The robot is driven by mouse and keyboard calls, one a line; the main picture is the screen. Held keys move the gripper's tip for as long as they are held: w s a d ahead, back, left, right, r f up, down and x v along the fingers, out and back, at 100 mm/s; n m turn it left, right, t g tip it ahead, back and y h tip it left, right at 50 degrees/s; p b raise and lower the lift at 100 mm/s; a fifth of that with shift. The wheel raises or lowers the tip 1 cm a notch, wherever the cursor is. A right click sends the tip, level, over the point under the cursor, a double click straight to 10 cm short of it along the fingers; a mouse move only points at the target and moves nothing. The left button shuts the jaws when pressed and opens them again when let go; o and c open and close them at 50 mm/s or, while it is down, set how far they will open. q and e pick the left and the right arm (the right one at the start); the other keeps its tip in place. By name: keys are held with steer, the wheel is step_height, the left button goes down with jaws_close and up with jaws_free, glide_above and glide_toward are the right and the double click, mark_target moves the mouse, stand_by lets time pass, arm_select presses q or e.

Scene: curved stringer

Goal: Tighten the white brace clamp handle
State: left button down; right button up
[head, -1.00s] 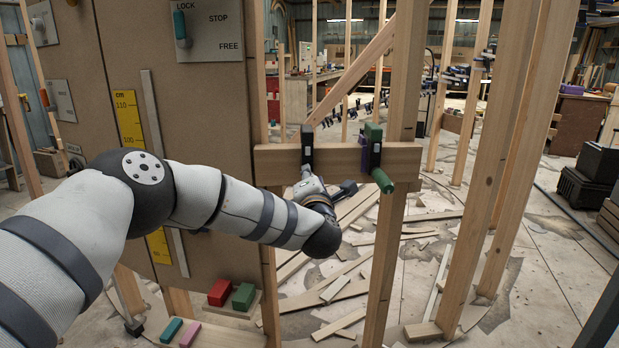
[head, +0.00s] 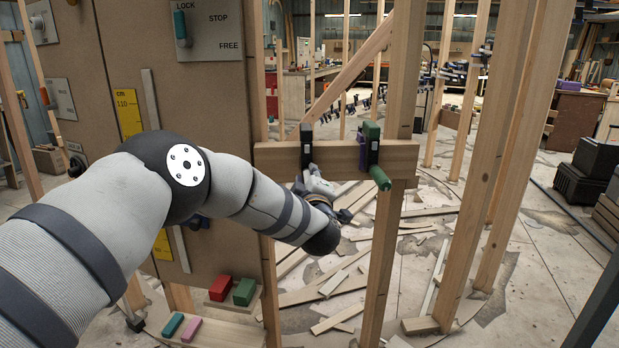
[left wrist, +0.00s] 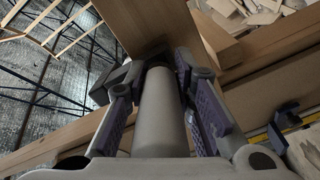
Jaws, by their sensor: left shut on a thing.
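The white clamp handle (left wrist: 162,115) is a pale cylinder in the left wrist view, between the purple-padded fingers of my left gripper (left wrist: 163,80). The gripper is shut on it. In the head view my left gripper (head: 314,183) is just below the black clamp body (head: 306,146) on the horizontal wooden brace (head: 338,158). The handle is mostly hidden there by the gripper and wrist. My right gripper is in neither view.
A green clamp (head: 371,145) with a green handle (head: 380,178) sits farther right on the brace. A wooden post (head: 390,220) stands behind that end. A tan panel (head: 215,110) is at left. Red (head: 220,288) and green blocks (head: 244,291) lie on a low shelf.

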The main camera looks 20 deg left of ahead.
arm_select(q)
steer(key=m, duration=0.6)
steer(key=shift+a, duration=0.1)
steer(key=m, duration=0.5)
steer(key=shift+a+m, duration=0.1)
steer(key=shift+m, duration=0.3)
stand_by(0.3)
steer(key=c, duration=1.3)
jaws_free()
steer(key=shift+c, duration=0.2)
steer(key=shift+s, duration=0.1)
steer(key=v, duration=1.2)
